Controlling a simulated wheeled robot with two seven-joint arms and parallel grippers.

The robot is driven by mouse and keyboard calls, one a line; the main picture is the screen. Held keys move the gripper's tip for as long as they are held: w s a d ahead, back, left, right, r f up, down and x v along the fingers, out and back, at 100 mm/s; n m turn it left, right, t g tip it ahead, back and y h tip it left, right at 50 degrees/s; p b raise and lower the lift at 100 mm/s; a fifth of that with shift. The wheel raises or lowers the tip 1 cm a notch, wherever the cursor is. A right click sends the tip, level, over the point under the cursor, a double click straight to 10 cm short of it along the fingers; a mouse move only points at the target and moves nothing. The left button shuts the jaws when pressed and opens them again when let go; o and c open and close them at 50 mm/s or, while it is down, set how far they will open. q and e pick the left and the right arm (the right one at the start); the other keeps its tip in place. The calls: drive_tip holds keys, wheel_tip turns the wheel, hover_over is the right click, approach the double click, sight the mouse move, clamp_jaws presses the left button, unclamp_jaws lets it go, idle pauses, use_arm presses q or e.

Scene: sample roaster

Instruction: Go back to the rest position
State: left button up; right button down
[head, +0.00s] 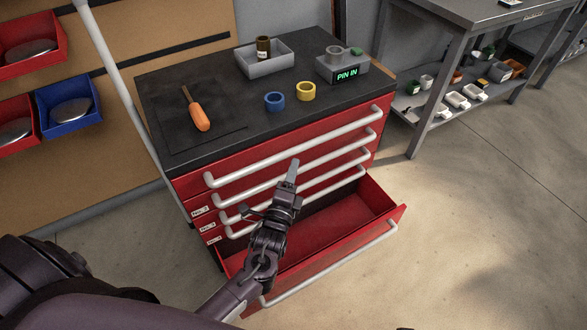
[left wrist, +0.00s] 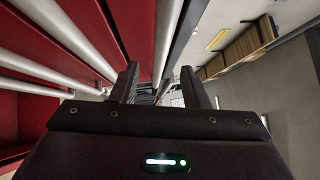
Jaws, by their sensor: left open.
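My left gripper (head: 293,172) is in front of the red tool cabinet (head: 193,186), near its drawer handles and above the open bottom drawer (head: 345,227). In the left wrist view its two fingers (left wrist: 160,85) stand apart with nothing between them. The drawer handles run close along the left of that view. The bottom drawer is pulled out, and the part of it that shows is empty; my left arm hides some of it. The drawers above it look shut.
A grey workbench (head: 460,12) stands at right. The floor at lower right is clear.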

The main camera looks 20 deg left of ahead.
idle(0.3)
use_arm(q)
drive_tip(key=s+d+f+n+g+h, duration=0.3)
drive_tip(key=s+f+n+g, duration=1)
drive_tip(key=s+f, duration=0.55)
drive_tip(key=s+a+f+n+g+p, duration=0.1)
drive_tip(key=s+f+p, duration=0.2)
drive_tip(key=s+p, duration=0.2)
drive_tip(key=s+a+f+n+g+p, duration=0.1)
drive_tip(key=s+f+p, duration=0.3)
drive_tip(key=s, duration=0.7)
drive_tip(key=s+a+f+g+p, duration=0.3)
drive_tip(key=s+p, duration=0.4)
drive_tip(key=s, duration=0.2)
drive_tip(key=shift+a+f+n+y, duration=0.25)
drive_tip(key=shift+n+y, duration=0.05)
drive_tip(key=shift+n, duration=0.1)
use_arm(e)
drive_tip(key=s+d+f, duration=0.2)
drive_tip(key=s+f, duration=0.1)
drive_tip(key=s, duration=0.6)
drive_tip(key=s+d+f, duration=0.3)
drive_tip(key=s+f, duration=0.1)
drive_tip(key=s, duration=0.5)
drive_tip(key=shift+d+f, duration=0.15)
drive_tip(key=shift+d, duration=0.2)
